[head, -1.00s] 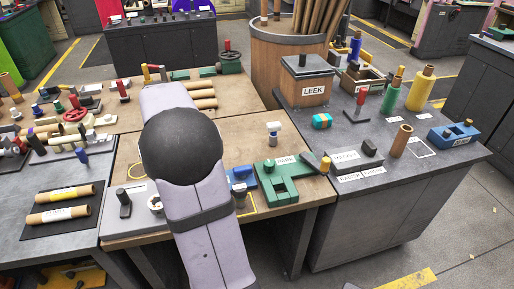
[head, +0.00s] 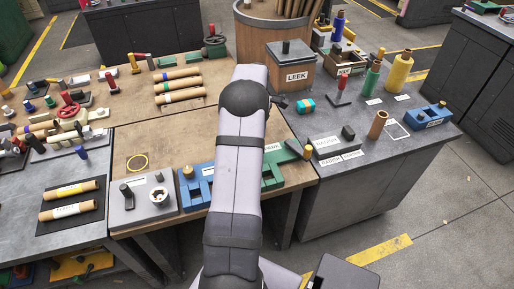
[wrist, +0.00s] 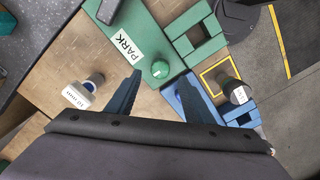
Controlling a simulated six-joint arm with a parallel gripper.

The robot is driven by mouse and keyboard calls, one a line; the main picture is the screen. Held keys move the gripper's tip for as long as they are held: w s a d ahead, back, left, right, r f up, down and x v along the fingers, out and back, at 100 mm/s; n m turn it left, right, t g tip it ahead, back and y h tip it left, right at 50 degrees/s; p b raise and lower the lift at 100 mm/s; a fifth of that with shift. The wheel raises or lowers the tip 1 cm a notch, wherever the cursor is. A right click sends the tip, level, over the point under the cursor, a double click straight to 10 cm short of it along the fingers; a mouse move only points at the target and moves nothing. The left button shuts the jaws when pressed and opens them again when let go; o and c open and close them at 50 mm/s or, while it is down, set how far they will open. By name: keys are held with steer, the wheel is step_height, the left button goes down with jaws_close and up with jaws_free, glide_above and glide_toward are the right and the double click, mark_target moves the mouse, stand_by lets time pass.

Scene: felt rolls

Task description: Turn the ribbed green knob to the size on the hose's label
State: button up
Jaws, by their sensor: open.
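A green knob (wrist: 160,69) stands on a green block (wrist: 124,22) labelled PARK in the wrist view; its ribs are too small to make out. My gripper (wrist: 160,76) is open, its two dark fingers apart on either side of the knob in the picture; I cannot tell the height gap. A grey fitting with a white printed label (wrist: 76,95) stands on the wood at left; its print is unreadable. In the head view, my arm hides part of the green block (head: 275,178) and my gripper.
A blue block (wrist: 187,103) lies beside the green one. A dark cylinder (wrist: 235,93) stands near a yellow outline at right. In the head view, a LEEK box (head: 297,76) stands behind, and a grey unit with a dial (head: 130,213) sits left of my arm.

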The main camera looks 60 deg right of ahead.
steer(key=shift+f+p, duration=0.95)
steer(key=shift+f, duration=2.1)
steer(key=c, duration=1)
